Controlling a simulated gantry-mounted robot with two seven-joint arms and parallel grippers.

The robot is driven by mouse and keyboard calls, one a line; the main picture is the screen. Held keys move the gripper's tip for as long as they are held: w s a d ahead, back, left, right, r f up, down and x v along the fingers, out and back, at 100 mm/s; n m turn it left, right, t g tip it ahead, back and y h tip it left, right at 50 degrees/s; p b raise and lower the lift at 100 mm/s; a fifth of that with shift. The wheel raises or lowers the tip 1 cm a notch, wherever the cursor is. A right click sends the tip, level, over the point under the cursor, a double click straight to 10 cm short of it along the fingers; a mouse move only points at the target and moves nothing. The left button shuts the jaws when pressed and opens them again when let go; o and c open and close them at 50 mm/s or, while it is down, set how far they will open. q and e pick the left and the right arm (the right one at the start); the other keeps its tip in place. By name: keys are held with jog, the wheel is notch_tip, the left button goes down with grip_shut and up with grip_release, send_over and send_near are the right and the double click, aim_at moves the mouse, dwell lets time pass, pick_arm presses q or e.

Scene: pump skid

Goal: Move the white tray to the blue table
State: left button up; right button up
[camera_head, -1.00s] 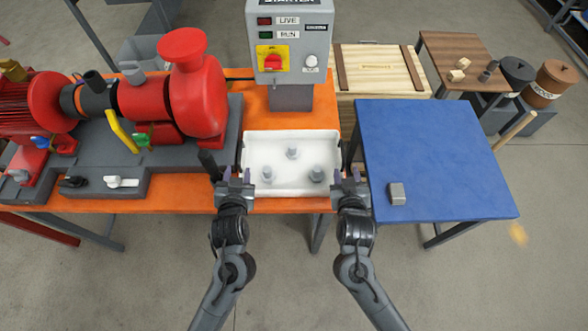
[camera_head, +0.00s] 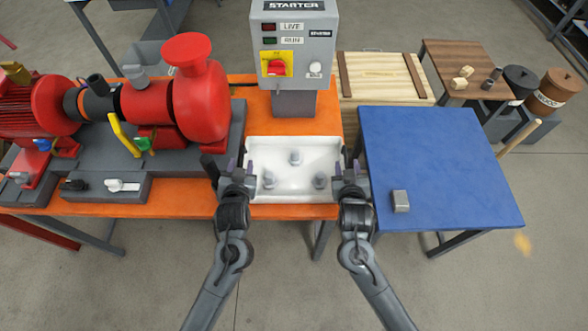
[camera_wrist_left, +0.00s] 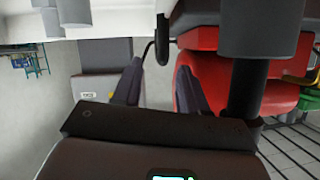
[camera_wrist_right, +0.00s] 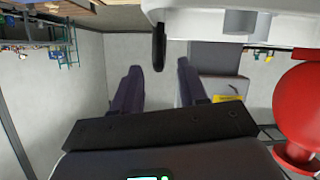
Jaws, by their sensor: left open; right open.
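The white tray (camera_head: 326,158) lies on the orange bench (camera_head: 185,192), left of the blue table (camera_head: 445,165). Several upright grey parts stand in it. My left gripper (camera_head: 238,171) is open at the tray's left end, and my right gripper (camera_head: 347,169) is open at its right end. In the right wrist view the tray's white wall (camera_wrist_right: 190,22) is near the top, and a dark upright piece (camera_wrist_right: 158,45) shows beyond the gap between the fingers. A similar dark piece (camera_wrist_left: 163,40) shows in the left wrist view. Contact with the tray cannot be told.
A red pump (camera_head: 200,105) on a grey base stands close left of the tray. The grey starter box (camera_head: 292,45) rises behind it. A small grey block (camera_head: 400,201) lies on the blue table's near left; its remaining top is clear. A wooden crate (camera_head: 385,75) stands behind.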

aim_at(242, 158)
pick_arm(q)
jog(key=shift+x, duration=2.9)
pick_arm(e)
jog(key=shift+x, duration=2.9)
pick_arm(q)
grip_shut()
pick_arm(e)
grip_shut()
jog(key=shift+r, duration=0.1)
